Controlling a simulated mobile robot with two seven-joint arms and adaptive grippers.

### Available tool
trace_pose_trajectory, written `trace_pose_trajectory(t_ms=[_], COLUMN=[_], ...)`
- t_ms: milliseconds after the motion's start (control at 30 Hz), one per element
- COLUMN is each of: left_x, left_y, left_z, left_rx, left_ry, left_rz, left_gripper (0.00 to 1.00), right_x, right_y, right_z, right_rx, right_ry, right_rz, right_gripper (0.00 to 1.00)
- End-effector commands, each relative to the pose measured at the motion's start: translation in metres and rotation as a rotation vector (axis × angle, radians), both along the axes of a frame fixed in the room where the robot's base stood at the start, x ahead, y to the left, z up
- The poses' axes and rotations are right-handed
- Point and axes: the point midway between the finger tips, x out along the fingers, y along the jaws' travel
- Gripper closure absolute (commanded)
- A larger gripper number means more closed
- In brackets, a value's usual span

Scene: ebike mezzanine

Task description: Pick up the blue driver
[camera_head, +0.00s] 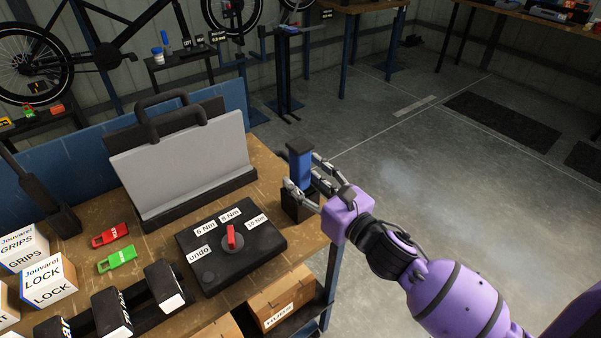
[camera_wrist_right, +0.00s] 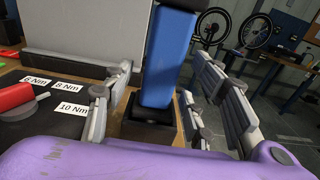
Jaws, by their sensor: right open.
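The blue driver (camera_head: 300,168) stands upright in a small black holder (camera_head: 296,205) at the right edge of the workbench. It has a dark top. My right gripper (camera_head: 309,185) is open at the driver, with its fingers on either side of it. In the right wrist view the blue driver (camera_wrist_right: 166,62) rises between the two open fingers (camera_wrist_right: 165,95), with a gap visible on each side. The black holder (camera_wrist_right: 150,122) is below it. My left gripper is not in view.
A black torque box (camera_head: 214,262) with a red knob lies left of the driver. A grey board (camera_head: 185,165) stands behind it. Red (camera_head: 109,235) and green (camera_head: 118,259) tags and white boxes (camera_head: 48,281) lie further left. Open floor lies right of the bench.

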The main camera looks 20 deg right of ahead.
Motion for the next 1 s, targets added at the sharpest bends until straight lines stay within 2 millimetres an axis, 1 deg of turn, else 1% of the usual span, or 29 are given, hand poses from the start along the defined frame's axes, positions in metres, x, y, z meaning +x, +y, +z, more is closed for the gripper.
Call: trace_pose_trajectory(t_ms=[33, 167, 400, 433, 800, 833, 1000], left_x=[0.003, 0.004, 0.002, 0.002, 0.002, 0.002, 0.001], left_y=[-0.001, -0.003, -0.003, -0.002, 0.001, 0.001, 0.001], left_z=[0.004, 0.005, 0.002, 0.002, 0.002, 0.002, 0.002], left_rx=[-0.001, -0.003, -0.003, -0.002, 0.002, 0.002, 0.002], left_ry=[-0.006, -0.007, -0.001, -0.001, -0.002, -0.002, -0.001], left_rz=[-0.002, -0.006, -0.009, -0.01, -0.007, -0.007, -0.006], left_gripper=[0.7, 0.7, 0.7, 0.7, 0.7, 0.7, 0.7], right_x=[0.008, 0.019, 0.021, 0.021, 0.021, 0.021, 0.021], right_y=[0.003, 0.007, 0.008, 0.008, 0.008, 0.008, 0.008], right_z=[0.004, 0.002, 0.0, 0.0, 0.0, 0.0, 0.002], right_rx=[0.002, 0.001, 0.001, 0.001, 0.001, 0.001, 0.002], right_ry=[-0.006, -0.003, 0.0, 0.0, 0.0, 0.0, -0.003], right_rz=[0.0, 0.0, 0.0, 0.0, 0.0, 0.0, 0.001], right_gripper=[0.48, 0.48, 0.48, 0.5, 0.98, 1.0, 1.0])
